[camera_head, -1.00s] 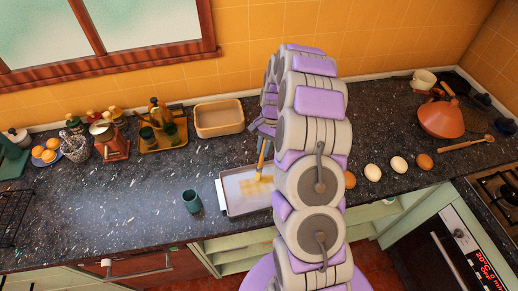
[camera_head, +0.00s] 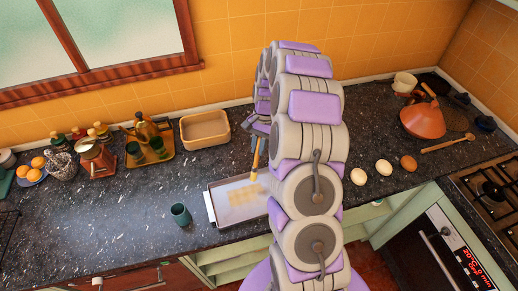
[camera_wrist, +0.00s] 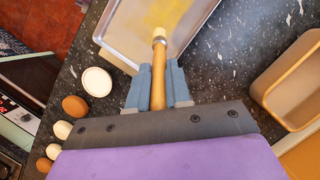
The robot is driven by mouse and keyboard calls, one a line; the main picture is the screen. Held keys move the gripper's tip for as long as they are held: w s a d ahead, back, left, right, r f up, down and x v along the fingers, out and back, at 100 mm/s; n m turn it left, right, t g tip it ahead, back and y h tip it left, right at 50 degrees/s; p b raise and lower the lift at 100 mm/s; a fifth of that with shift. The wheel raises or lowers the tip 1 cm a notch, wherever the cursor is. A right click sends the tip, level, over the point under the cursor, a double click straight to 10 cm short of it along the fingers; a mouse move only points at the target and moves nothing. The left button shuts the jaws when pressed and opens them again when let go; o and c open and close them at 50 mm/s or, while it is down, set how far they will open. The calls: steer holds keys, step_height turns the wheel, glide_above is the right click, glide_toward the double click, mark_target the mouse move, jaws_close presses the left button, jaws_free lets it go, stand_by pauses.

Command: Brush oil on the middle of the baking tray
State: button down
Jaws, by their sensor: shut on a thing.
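The baking tray (camera_head: 215,217) is a shallow metal tray lying near the counter's front edge; its right end is behind my arm. It also shows in the wrist view (camera_wrist: 125,38). A yellowish oil patch (camera_head: 240,196) covers the middle of its floor. My gripper (camera_wrist: 159,84) is shut on the wooden handle of a brush (camera_wrist: 159,62). In the head view the brush (camera_head: 256,155) slants down to the tray, its head at the right part of the patch. The bristles are hardly visible in the wrist view, and contact is hard to tell.
A dark green cup (camera_head: 180,214) stands left of the tray. A tan baking dish (camera_head: 205,130) sits behind it. Several eggs (camera_head: 384,167) lie right of my arm. A brown tray with bottles (camera_head: 152,158) stands back left. A tagine (camera_head: 424,122) stands back right.

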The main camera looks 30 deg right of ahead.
steer(key=shift+a+r, duration=0.15)
steer(key=shift+r, duration=1)
steer(key=shift+d, duration=0.25)
steer(key=shift+a, duration=0.15)
